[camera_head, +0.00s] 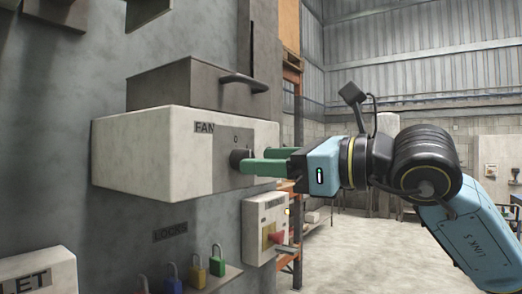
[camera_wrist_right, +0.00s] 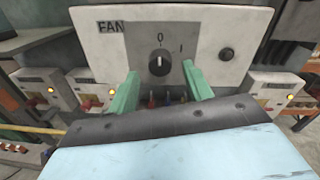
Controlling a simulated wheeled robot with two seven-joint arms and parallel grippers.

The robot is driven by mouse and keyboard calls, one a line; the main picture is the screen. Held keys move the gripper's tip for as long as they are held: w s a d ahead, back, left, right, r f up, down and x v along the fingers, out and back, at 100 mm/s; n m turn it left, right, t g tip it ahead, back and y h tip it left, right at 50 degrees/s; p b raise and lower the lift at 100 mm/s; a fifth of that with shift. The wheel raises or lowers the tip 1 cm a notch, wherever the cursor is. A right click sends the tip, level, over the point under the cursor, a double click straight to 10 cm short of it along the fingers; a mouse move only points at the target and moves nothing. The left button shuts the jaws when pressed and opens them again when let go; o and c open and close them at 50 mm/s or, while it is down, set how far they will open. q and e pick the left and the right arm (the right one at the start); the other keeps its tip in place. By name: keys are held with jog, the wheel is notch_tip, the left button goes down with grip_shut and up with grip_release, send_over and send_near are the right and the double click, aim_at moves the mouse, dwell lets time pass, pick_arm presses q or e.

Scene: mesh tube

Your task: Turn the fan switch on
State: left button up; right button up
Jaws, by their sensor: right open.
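The white fan box (camera_head: 140,155) is mounted on the wall and labelled FAN. Its dark round switch knob (camera_head: 238,159) sits on a grey plate and also shows in the wrist view (camera_wrist_right: 159,64). There, the knob's white mark points up toward the 0, with the 1 up to the right. My right gripper (camera_head: 250,160) reaches in from the right with green fingers, open, tips close to the knob. In the wrist view its fingers (camera_wrist_right: 161,76) are on either side of the knob, slightly below it, with gaps showing. Whether they touch it is unclear. My left gripper is out of view.
A grey box with a dark handle (camera_head: 244,82) is above the fan box. A white box with a red switch (camera_head: 265,228) is below right. Several coloured padlocks (camera_head: 217,261) hang below.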

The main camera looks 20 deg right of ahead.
jog(key=shift+x, duration=0.9)
jog(key=shift+c, duration=0.2)
jog(key=c, duration=0.9)
jog(key=m+b, duration=0.9)
jog(key=m, duration=0.3)
jog(key=shift+s+f+t, duration=0.1)
jog(key=shift+t, duration=0.3)
jog(key=shift+m, duration=0.3)
